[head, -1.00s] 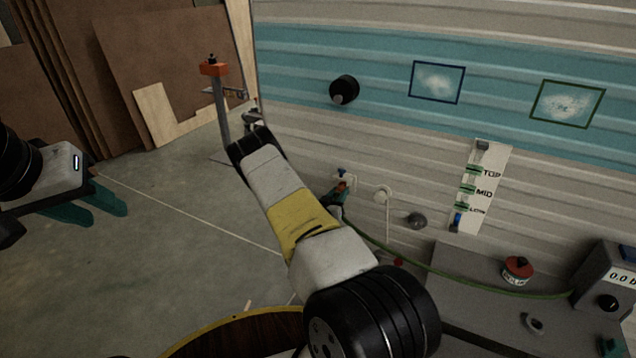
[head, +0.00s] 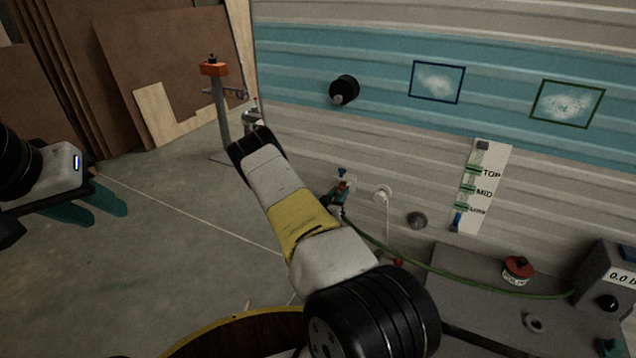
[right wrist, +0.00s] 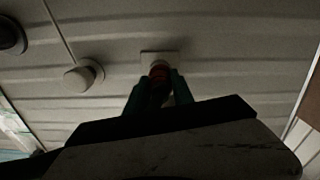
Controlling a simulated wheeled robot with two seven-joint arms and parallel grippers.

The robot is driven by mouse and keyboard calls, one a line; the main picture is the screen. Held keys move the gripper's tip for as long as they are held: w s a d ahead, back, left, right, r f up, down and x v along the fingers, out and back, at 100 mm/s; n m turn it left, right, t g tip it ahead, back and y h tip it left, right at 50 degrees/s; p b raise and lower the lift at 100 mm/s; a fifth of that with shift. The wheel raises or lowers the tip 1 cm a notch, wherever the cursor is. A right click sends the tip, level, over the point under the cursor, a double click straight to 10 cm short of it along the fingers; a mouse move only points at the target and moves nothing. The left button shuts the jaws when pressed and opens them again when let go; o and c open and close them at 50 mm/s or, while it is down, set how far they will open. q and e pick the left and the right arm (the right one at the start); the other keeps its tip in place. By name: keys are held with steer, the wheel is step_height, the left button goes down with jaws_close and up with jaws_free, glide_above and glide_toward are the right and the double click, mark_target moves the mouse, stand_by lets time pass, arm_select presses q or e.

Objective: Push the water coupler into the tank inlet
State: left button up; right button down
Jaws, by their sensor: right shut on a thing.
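The water coupler (head: 343,188) has a red band and sits at the end of a green hose, near the camper wall in the head view. My right gripper (right wrist: 158,90) is shut on the coupler; its dark fingers flank the red band (right wrist: 158,72) in the right wrist view. The pale tank inlet (right wrist: 160,57) is on the wall directly ahead of the coupler there. The coupler's front lies at or against the inlet; I cannot tell how deep it sits. In the head view the inlet is largely hidden. My left gripper (head: 107,213) is open and empty at the far left.
A white round fitting (head: 382,193) and a grey knob (head: 416,220) are on the wall right of the coupler. A round wooden table (head: 235,338) is below my right arm.

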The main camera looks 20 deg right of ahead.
steer(key=shift+w+d, duration=0.25)
steer(key=shift+d, duration=0.1)
steer(key=c, duration=1)
jaws_free()
steer(key=v, duration=0.7)
steer(key=shift+s+a, duration=0.25)
